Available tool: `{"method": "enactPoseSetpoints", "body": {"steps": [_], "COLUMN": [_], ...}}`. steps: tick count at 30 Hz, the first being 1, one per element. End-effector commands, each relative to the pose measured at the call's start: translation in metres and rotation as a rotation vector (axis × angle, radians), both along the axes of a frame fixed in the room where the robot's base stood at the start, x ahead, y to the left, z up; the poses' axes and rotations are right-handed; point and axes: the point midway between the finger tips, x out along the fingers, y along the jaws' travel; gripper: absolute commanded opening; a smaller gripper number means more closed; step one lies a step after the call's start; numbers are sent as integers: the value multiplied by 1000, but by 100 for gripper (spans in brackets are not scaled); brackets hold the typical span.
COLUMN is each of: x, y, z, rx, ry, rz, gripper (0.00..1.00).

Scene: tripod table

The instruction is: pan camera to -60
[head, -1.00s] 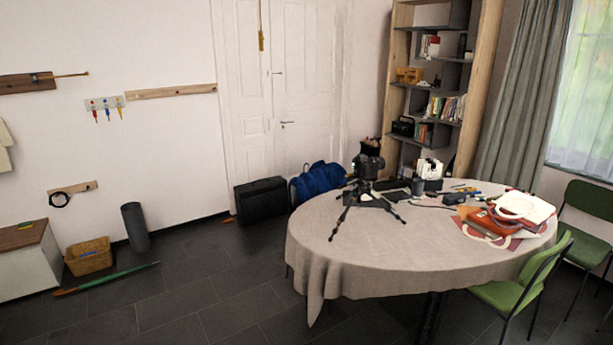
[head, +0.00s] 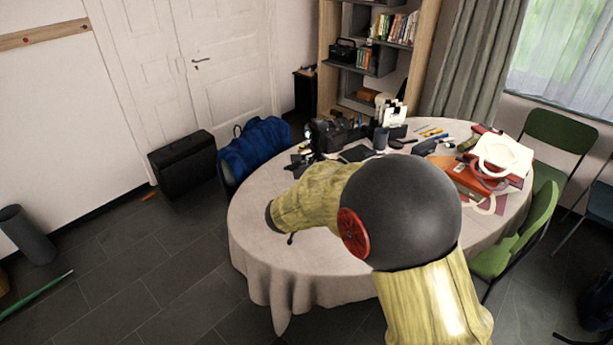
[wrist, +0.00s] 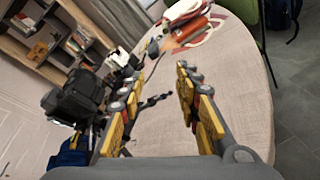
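The black camera (head: 324,134) stands on the far left part of the round table (head: 262,262) in the head view; my arm hides most of its tripod. In the wrist view the camera (wrist: 76,98) is large, left of the left finger and outside the fingers. A dark tripod leg (wrist: 152,102) shows beyond the gap between the fingers. My gripper (wrist: 159,76) is open, with yellow pads and nothing visibly held. It looks close to the camera, but I cannot tell whether it touches. In the head view the gripper is hidden behind my arm.
Red and white items (head: 492,160) lie at the table's right side. A dark cup (head: 381,139) and small tools stand at the back. Green chairs (head: 515,240) stand at the right. A blue bag (head: 255,147) and black case (head: 183,163) are left of the table.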

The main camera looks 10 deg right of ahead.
Motion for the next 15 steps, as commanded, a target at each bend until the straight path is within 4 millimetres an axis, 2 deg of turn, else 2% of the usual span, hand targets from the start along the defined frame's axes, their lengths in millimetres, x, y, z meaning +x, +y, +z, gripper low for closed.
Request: {"method": "enactPoseSetpoints", "body": {"steps": [1, 3, 6, 10, 12, 15], "x": [25, 56, 88, 110, 116, 123], "y": [19, 45, 81, 117, 129, 136], "z": [-18, -36, -60, -85, -94, -99], "rx": [-84, -191, -313, -416, -447, -468], "ry": [34, 62, 85, 101, 104, 104], "rz": [81, 188, 321, 442, 481, 506], "gripper": [33, 33, 33, 33, 33, 33]}}
